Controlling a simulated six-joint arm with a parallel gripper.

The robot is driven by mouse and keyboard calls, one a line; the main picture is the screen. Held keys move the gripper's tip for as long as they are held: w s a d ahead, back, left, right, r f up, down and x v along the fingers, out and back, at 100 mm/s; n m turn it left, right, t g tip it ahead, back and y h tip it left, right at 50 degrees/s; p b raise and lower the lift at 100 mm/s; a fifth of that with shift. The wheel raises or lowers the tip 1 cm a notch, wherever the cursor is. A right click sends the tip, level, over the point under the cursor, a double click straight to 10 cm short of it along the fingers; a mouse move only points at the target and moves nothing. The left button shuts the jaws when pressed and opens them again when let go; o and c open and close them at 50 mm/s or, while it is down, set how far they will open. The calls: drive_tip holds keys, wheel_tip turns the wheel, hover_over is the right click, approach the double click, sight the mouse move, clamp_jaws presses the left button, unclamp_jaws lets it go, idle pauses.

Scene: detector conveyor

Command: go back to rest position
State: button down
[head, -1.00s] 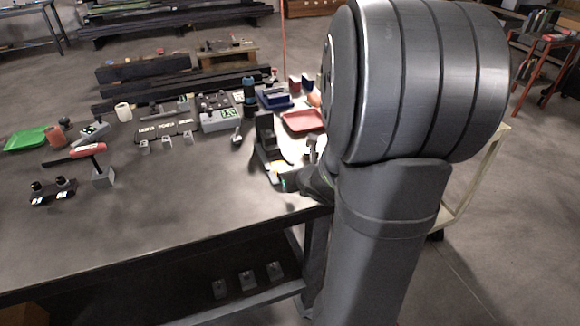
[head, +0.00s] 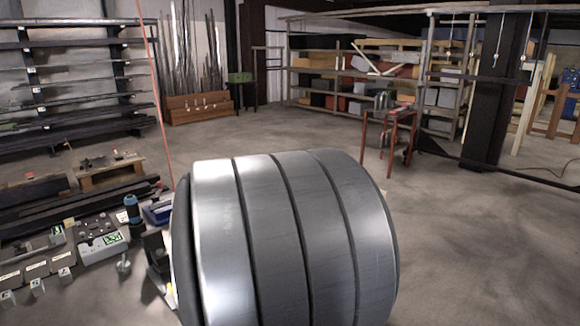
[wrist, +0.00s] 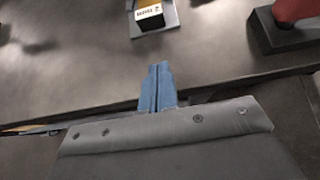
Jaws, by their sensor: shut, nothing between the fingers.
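My gripper (wrist: 158,84) shows in the wrist view with its two blue fingers together and nothing between them. It hangs over the front edge of the dark workbench (wrist: 80,75), apart from the objects there. In the head view my own large grey arm link fills the lower middle and hides the gripper and much of the bench.
In the wrist view a small labelled block (wrist: 150,16) on a grey plate lies ahead. A dark block with a red part (wrist: 285,30) is at right.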

drive_tip(key=w+a, duration=0.8)
drive_tip(key=shift+w+a+f, duration=0.1)
drive_tip(key=shift+w+a, duration=0.05)
drive_tip(key=shift+f, duration=0.2)
